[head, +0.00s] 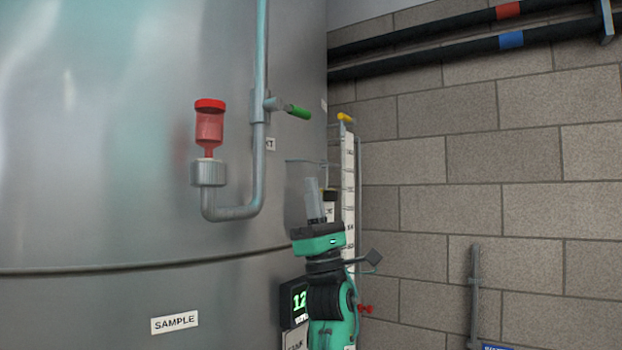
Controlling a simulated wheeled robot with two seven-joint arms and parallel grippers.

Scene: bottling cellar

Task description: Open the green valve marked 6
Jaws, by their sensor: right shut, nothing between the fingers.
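A valve with a green lever handle (299,112) sits on a thin vertical pipe (258,163) on the steel tank. The handle points right, across the pipe, tilted slightly down. My left gripper is not in view.
A red-capped fitting (209,128) joins the pipe's lower bend at left. A white scale strip (348,185) with a yellow handle (345,117) stands behind my right gripper. A block wall (450,210) is at right, with dark pipes (440,42) above.

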